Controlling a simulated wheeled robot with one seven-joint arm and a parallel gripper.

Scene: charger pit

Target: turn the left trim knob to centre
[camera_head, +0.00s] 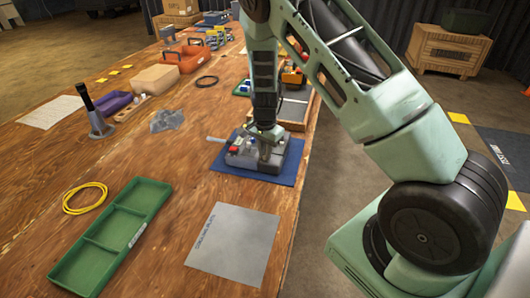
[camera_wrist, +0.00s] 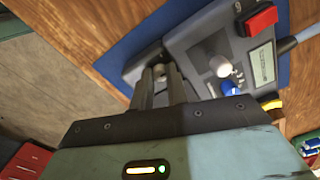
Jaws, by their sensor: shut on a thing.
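A grey control unit (camera_head: 243,152) lies on a blue mat (camera_head: 284,174) near the right edge of the wooden table. It also shows in the wrist view (camera_wrist: 200,45), with a red switch (camera_wrist: 257,20), a pale knob (camera_wrist: 222,66), a blue knob (camera_wrist: 230,88) and a small display (camera_wrist: 263,66). My gripper (camera_head: 265,152) points down onto the unit's right part. In the wrist view my fingers (camera_wrist: 162,75) are close together at the unit's end, shut on a small part that looks like a trim knob. The fingers hide most of it, and its pointer angle cannot be read.
A grey plate (camera_head: 233,244) and a green divided tray (camera_head: 110,238) lie in front. A yellow cable ring (camera_head: 85,198) and a dark upright tool (camera_head: 95,115) are to the left. An orange toolbox (camera_head: 186,60) stands farther back. Bare wood lies left of the unit.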

